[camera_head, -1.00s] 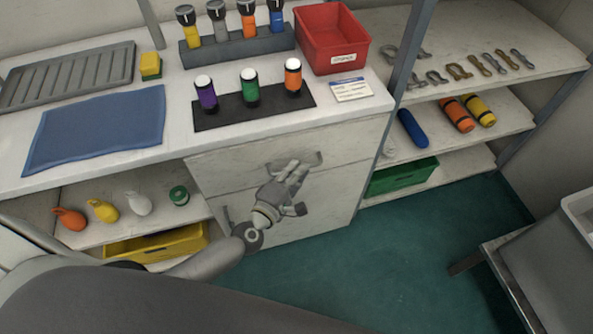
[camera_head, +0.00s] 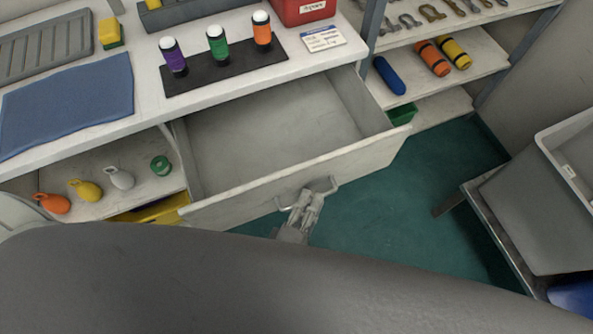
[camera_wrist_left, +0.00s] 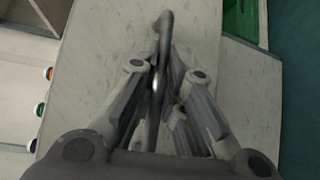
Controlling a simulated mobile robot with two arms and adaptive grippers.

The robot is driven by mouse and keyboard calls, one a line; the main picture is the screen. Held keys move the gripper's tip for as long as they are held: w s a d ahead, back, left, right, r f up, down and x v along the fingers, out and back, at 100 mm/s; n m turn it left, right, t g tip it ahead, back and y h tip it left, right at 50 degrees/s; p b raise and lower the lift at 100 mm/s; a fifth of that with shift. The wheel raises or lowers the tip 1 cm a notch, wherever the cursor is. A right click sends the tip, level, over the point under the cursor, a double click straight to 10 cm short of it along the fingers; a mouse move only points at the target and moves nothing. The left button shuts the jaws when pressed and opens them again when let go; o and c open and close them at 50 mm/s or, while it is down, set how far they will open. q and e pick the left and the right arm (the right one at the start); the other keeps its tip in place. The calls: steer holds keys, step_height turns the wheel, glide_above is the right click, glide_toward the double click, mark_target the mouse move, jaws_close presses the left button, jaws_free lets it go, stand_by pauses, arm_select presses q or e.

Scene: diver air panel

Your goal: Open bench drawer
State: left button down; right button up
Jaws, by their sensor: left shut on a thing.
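The bench drawer (camera_head: 300,180) stands pulled well out from under the white bench, and its inside looks empty. Its metal bar handle (camera_head: 320,190) is on the drawer front. My left gripper (camera_head: 311,195) is shut on the handle. In the left wrist view the handle (camera_wrist_left: 164,45) runs between the two fingers of the left gripper (camera_wrist_left: 160,90), against the pale drawer front. My right gripper is not in view.
On the bench are a blue mat (camera_head: 68,103), a black strip (camera_head: 225,72) with three capped bottles, and a red bin (camera_head: 300,8). Shelves (camera_head: 485,60) stand at the right. A grey table (camera_head: 500,220) is at far right; green floor (camera_head: 400,225) lies between.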

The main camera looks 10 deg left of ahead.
arm_select(q)
steer(key=s+d, duration=0.1)
steer(key=s, duration=0.1)
steer(key=s+d, duration=0.2)
steer(key=s, duration=0.1)
steer(key=shift+d, duration=0.2)
steer(key=c, duration=1.5)
jaws_free()
steer(key=shift+r, duration=0.1)
